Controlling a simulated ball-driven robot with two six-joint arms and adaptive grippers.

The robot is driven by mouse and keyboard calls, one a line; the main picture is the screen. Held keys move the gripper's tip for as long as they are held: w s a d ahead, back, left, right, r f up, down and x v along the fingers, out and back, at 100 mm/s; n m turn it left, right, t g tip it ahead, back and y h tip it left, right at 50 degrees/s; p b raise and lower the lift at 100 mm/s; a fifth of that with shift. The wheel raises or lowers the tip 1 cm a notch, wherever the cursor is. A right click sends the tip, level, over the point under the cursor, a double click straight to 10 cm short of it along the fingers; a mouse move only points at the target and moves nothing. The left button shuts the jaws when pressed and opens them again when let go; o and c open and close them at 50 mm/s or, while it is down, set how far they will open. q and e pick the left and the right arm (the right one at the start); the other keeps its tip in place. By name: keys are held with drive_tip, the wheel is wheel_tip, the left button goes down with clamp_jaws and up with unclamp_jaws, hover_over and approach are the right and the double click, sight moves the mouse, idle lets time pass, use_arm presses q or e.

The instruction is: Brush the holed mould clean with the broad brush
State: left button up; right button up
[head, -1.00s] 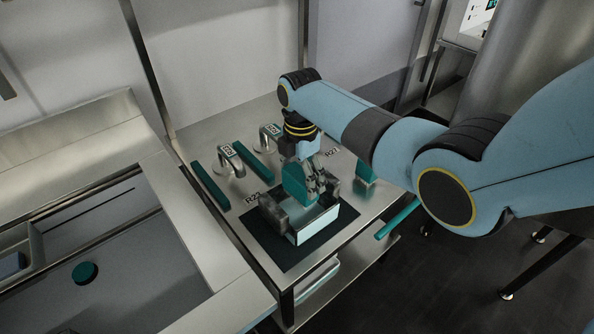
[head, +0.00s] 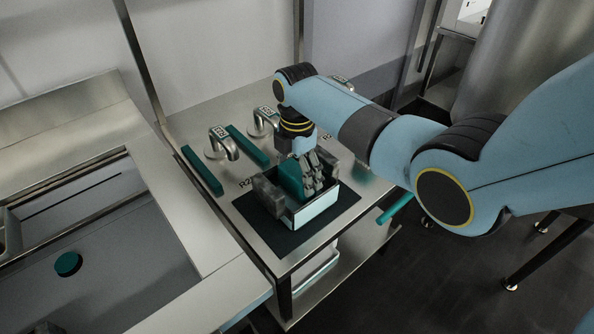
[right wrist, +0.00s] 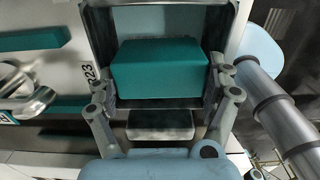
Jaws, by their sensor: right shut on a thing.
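My right gripper (head: 312,180) points down at an open box with a pale front wall (head: 316,208), which appears to be the mould; I cannot make out its holes. The gripper is shut on a teal block-shaped thing (head: 291,178), which appears to be the broad brush. In the right wrist view the teal block (right wrist: 160,68) sits between both fingers, within the box's walls. Whether its underside touches the box floor is hidden. My left gripper is not in view.
The box stands on a dark mat (head: 345,205) on a steel table. Left of it are teal bars (head: 202,171) and bent metal taps or handles with tags (head: 222,143). A sink with a teal disc (head: 68,264) lies at left. A teal rod (head: 394,207) juts out right.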

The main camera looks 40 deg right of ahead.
drive_tip(key=shift+f+b, duration=0.65)
drive_tip(key=shift+f, duration=0.35)
idle(0.3)
